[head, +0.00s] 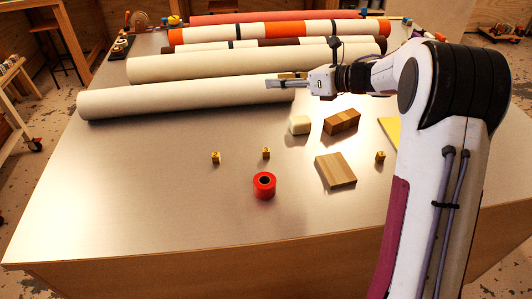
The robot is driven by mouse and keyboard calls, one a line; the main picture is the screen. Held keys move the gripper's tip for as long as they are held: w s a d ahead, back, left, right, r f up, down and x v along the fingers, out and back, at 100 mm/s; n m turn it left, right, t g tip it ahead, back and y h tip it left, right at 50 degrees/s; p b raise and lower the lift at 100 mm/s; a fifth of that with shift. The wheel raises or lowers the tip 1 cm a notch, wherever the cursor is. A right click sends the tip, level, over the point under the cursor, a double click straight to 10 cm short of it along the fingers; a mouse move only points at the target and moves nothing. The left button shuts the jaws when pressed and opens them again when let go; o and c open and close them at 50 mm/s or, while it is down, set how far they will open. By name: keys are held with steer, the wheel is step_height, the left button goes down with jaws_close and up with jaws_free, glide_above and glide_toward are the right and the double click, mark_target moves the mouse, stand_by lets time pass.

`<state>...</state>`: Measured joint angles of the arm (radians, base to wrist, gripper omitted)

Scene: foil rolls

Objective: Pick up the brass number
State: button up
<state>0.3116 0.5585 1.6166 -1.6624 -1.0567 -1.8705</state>
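Three small brass-coloured pieces stand apart on the table: a left one (215,157), a middle one (266,153) and a right one (380,156). They are too small for me to read any number on them. My gripper (280,83) points left above the near cream roll, behind the brass pieces in the picture. A yellowish-brown patch shows at its upper finger; I cannot tell whether it is a held thing or part of the finger. The finger gap is not clear from this side.
Cream roll (170,100) and striped roll (270,32) lie across the back. A red tape roll (264,185), flat wooden block (335,170), brown block (341,122) and whitish block (299,125) stand near the pieces. The table's front left is clear.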

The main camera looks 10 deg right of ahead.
steer(key=s+f+n+g+y, duration=0.1)
steer(key=s+f+n+g, duration=0.3)
steer(key=f, duration=0.3)
steer(key=n+g+y, duration=0.2)
steer(key=n+g, duration=0.2)
steer(key=n, duration=0.2)
glide_toward(264, 150)
steer(key=shift+w+a+f, duration=0.2)
steer(key=shift+a+f, duration=0.1)
steer(key=shift+a, duration=0.25)
steer(key=shift+w+a+f, duration=0.25)
steer(key=shift+a+f, duration=0.05)
steer(key=shift+a, duration=0.2)
steer(key=shift+s+d+f+g, duration=0.1)
steer(key=shift+s+f+g, duration=0.15)
steer(key=shift+s+g, duration=0.1)
steer(key=shift+x, duration=1.35)
steer(key=shift+w+x, duration=0.2)
steer(key=shift+x, duration=2.35)
steer(key=shift+r, duration=0.15)
jaws_close()
